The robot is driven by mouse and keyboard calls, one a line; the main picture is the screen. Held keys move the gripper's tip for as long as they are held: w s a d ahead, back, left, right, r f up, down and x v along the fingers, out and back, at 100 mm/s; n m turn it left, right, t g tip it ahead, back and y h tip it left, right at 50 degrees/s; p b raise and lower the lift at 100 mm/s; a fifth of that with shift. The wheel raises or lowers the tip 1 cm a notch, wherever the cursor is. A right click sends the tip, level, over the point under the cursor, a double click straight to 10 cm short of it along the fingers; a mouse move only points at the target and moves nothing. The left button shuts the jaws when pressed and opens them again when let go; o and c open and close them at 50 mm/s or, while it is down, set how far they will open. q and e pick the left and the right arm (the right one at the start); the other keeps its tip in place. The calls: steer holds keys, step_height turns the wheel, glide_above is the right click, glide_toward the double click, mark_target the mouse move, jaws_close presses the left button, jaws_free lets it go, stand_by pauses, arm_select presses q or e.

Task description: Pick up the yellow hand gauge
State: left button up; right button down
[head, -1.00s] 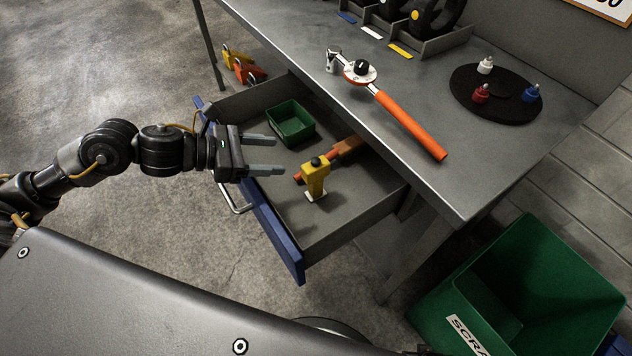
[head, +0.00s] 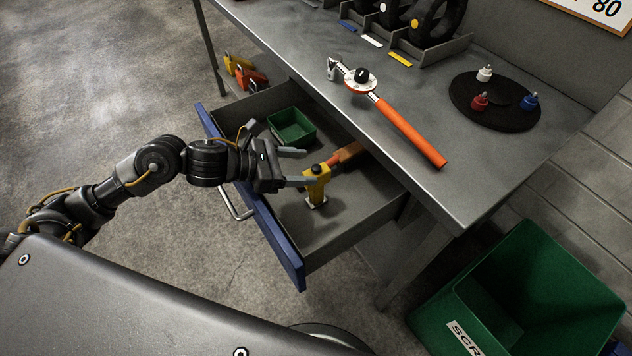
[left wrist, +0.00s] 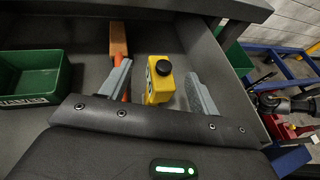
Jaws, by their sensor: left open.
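The yellow hand gauge (head: 317,184) stands in the open drawer, with a black knob on top and a pale foot. In the left wrist view the yellow hand gauge (left wrist: 160,84) shows between the two fingers, with a gap on each side. My left gripper (head: 306,167) is open and empty, its fingers reaching over the drawer to the gauge's upper part; one fingertip overlaps the gauge in the head view. It also shows in the left wrist view (left wrist: 160,90). Whether a finger touches the gauge I cannot tell.
An orange-handled tool (head: 345,154) lies behind the gauge, and a green bin (head: 291,127) sits in the drawer (head: 345,228). The bench top (head: 440,185) overhangs the drawer's far side. A torque wrench (head: 405,130) lies on it. A green scrap bin (head: 480,255) stands at right.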

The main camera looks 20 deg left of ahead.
mark_target(311, 168)
arm_select(q)
steer(key=shift+x, duration=1.95)
steer(key=shift+s, duration=0.1)
jaws_close()
arm_select(e)
steer(key=shift+s+d+f, duration=0.5)
steer(key=shift+s+f, duration=0.25)
steer(key=shift+s, duration=0.15)
